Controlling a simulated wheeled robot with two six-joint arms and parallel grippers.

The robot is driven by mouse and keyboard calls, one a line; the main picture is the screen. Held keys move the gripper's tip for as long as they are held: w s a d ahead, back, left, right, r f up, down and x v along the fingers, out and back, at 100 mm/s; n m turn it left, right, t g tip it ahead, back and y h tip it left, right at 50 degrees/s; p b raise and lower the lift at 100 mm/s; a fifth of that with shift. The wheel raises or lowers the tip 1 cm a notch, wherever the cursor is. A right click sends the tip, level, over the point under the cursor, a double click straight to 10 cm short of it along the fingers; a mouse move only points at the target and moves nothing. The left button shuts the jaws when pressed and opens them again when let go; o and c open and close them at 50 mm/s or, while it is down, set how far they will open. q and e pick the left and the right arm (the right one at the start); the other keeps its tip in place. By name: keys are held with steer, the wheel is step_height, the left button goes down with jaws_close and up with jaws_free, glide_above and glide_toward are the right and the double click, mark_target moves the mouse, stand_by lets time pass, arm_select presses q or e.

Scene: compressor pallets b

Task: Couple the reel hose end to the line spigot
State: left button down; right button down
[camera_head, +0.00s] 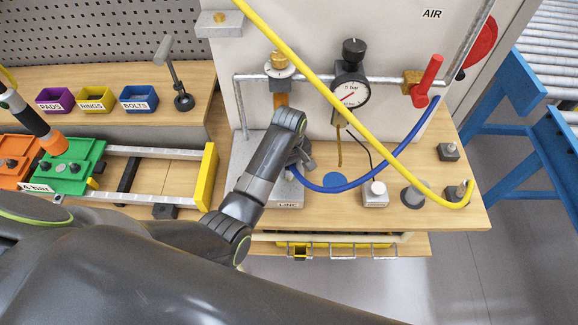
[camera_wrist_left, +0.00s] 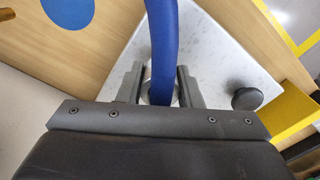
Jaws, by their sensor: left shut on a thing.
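My left gripper (camera_head: 300,160) reaches over the pale grey plate (camera_head: 240,165) marked LINE. It is shut on the blue hose (camera_head: 402,150), which curves from the red-handled valve down to the gripper. In the left wrist view the blue hose (camera_wrist_left: 162,40) runs between the two fingers (camera_wrist_left: 160,88), with a silvery ring at its end, over the plate (camera_wrist_left: 208,55). The line spigot is hidden behind the gripper and hose, so I cannot tell whether they are joined. A yellow hose (camera_head: 330,100) hangs across to a post at the right.
A pressure gauge (camera_head: 350,92) and the red valve handle (camera_head: 428,75) stand behind. A small white box (camera_head: 375,194) and grey posts (camera_head: 412,196) stand right of the gripper. A green block (camera_head: 70,165) sits on the rails at left. The bench's front edge is close.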

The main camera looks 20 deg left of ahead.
arm_select(q)
steer(key=shift+f, duration=0.25)
steer(key=c, duration=0.9)
jaws_free()
